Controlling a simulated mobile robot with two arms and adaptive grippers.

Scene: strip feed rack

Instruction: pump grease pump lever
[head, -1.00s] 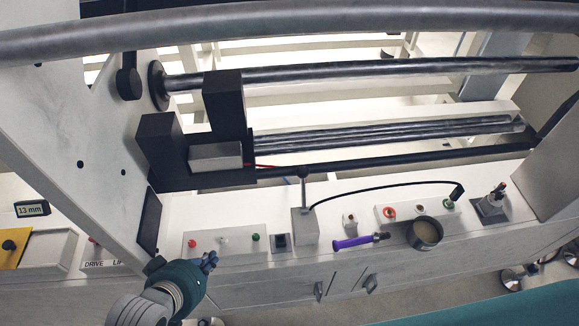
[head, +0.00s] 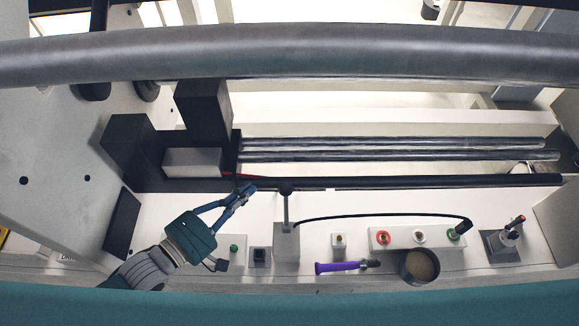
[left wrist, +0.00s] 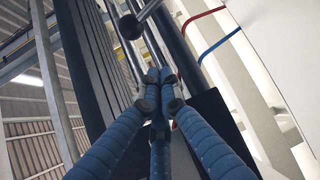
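The grease pump is a small white box (head: 286,243) on the white ledge in the head view. Its lever (head: 286,208) is a thin metal rod standing up from it, topped by a black ball knob (head: 286,187). My left gripper (head: 246,192) is just left of the knob, with its blue fingers drawn together and nothing between them. In the left wrist view the fingertips (left wrist: 160,84) meet, and the black knob (left wrist: 131,27) with its rod shows just beyond them, apart from them. My right gripper is not in view.
A black hose (head: 385,216) runs right from the pump. A purple-handled tool (head: 338,267), a tin (head: 419,266) and a button panel (head: 400,238) sit to the right on the ledge. Black blocks (head: 203,111) and long rollers (head: 390,143) lie behind.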

